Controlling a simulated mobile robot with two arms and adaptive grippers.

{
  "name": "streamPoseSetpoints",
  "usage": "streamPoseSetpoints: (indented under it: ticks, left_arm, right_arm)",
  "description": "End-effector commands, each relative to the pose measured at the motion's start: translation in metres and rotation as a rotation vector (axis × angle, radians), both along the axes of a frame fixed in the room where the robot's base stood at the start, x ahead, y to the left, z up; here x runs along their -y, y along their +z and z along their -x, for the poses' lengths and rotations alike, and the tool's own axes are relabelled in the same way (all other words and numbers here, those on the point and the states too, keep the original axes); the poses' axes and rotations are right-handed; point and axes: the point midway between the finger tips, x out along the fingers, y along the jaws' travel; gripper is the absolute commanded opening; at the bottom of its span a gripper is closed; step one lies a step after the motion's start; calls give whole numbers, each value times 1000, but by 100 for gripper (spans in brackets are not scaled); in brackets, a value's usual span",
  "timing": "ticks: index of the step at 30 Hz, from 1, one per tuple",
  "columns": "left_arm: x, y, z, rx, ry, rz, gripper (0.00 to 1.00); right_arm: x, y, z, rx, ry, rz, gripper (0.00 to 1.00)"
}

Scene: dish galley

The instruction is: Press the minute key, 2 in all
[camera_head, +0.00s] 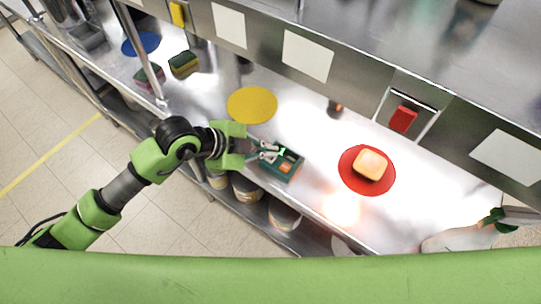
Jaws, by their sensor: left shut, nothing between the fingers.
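A small teal timer box (285,171) lies on the steel counter near its front edge, with small light and orange keys on its face. I cannot tell which one is the minute key. My left gripper (277,153) reaches in from the left, its fingers shut and empty, over the upper left part of the timer. The fingers cover part of the timer's face, and a small green glow shows beside the tips. I cannot tell whether the tips touch a key.
A yellow disc (252,105) lies behind the gripper. A red disc (346,175) bearing a bread-like block (370,164) lies right of the timer. Sponges (184,64) and a blue disc (141,43) are at the upper left. Containers (285,216) stand on the shelf below.

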Motion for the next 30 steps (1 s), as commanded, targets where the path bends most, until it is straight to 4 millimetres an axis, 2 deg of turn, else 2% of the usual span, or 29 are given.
streamPoseSetpoints:
  ticks: [16,30]
  left_arm:
    - [0,0,0,0,0,0,0]
    - [0,-8,0,1,1,0,0]
  right_arm:
    - [0,0,0,0,1,0,0]
    - [2,-2,1,-1,3,2,0]
